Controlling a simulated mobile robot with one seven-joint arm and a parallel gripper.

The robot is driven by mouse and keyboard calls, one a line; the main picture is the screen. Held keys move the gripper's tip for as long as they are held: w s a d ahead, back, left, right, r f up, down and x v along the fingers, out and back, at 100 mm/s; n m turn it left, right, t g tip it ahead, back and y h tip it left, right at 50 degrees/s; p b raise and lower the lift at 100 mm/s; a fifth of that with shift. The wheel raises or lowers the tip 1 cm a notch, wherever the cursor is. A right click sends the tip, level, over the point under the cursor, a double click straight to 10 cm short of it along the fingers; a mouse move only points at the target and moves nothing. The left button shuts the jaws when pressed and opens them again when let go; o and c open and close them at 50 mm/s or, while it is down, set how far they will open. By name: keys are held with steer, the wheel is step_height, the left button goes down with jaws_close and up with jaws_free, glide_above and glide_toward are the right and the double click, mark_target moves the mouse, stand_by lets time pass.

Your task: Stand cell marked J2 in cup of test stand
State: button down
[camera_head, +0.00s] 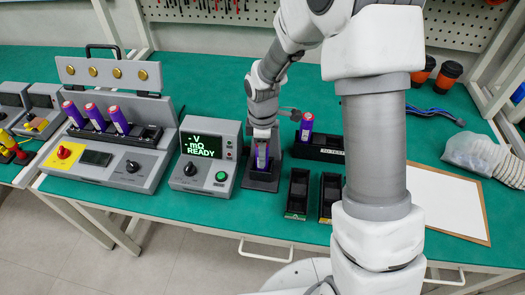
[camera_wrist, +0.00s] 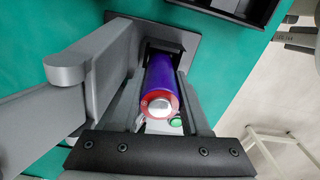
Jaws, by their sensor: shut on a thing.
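My gripper (camera_head: 262,140) is shut on a purple cell (camera_head: 262,156) with a red-ringed top. In the wrist view the same cell (camera_wrist: 161,88) stands between the fingers, with its silver terminal facing the camera. The cell's lower end is at the black cup of the test stand (camera_head: 262,181), whose grey plate also shows in the wrist view (camera_wrist: 192,40). It looks upright in the cup, but I cannot tell if it is fully seated. No J2 mark is readable on it.
Left of the stand is a meter (camera_head: 208,155) reading "READY". Further left, a grey unit (camera_head: 110,165) holds three purple cells. Behind right, a black rack (camera_head: 325,152) holds another cell (camera_head: 306,127). Two narrow black bins (camera_head: 297,193) stand right of the test stand.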

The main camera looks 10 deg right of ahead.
steer(key=shift+c, duration=1.5)
jaws_free()
steer(key=shift+r, duration=0.15)
step_height(320, 180, up, 6)
steer(key=p, duration=0.4)
steer(key=shift+p, duration=0.35)
